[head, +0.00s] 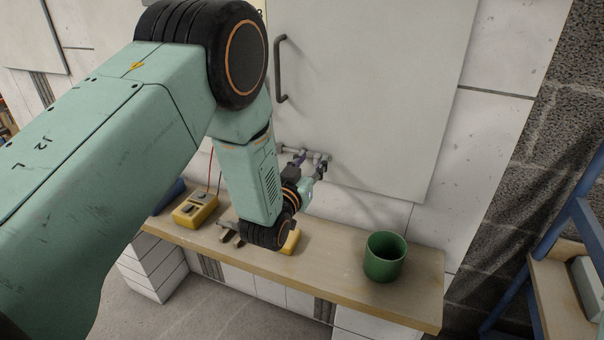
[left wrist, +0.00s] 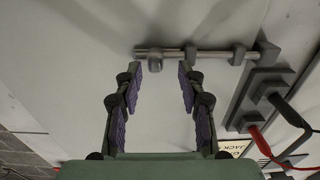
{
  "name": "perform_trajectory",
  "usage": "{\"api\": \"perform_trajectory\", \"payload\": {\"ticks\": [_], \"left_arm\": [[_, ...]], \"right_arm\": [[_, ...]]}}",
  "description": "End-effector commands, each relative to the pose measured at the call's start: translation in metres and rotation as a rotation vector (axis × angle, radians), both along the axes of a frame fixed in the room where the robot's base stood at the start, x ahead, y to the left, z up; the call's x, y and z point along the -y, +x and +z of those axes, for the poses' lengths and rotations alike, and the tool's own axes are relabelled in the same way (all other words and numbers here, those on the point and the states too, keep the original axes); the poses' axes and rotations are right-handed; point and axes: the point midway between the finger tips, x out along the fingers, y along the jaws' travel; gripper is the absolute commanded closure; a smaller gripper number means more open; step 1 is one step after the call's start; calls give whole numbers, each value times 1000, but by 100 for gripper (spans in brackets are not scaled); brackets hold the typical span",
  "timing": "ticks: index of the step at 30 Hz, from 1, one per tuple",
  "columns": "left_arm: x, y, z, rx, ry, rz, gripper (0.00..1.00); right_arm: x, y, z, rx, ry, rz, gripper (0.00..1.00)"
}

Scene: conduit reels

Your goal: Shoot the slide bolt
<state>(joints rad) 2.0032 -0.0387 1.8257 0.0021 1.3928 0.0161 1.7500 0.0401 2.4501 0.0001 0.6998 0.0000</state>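The slide bolt (left wrist: 215,54) is a grey metal rod running through brackets, with a round knob (left wrist: 155,62) near its left end in the left wrist view. In the head view the bolt (head: 288,151) sits at the lower edge of a pale door panel (head: 370,80), partly hidden by my arm. My left gripper (head: 310,165) is at the bolt. In the left wrist view its purple-padded fingers (left wrist: 160,74) are spread apart, with the knob showing between and just beyond the tips. I cannot tell whether they touch it. My right gripper is not in view.
A grey jack plate (left wrist: 262,92) with red and black leads is beside the bolt. A wooden shelf (head: 340,275) below holds a yellow meter (head: 196,210), a green cup (head: 385,257) and a yellow item (head: 291,241). A door handle (head: 281,70) is above. A blue frame stands at right.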

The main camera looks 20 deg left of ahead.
Motion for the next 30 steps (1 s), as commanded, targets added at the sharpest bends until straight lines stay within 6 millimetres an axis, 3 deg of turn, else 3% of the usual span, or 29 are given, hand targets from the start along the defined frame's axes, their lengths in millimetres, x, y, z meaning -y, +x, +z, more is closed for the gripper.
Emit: {"api": "perform_trajectory", "payload": {"ticks": [15,21,30], "left_arm": [[-2,-92,0,-3,1,1,60],[-3,-109,1,0,1,1,60],[-2,-111,1,2,1,1,60]], "right_arm": [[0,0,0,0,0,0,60],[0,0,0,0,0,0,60],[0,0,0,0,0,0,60]]}}
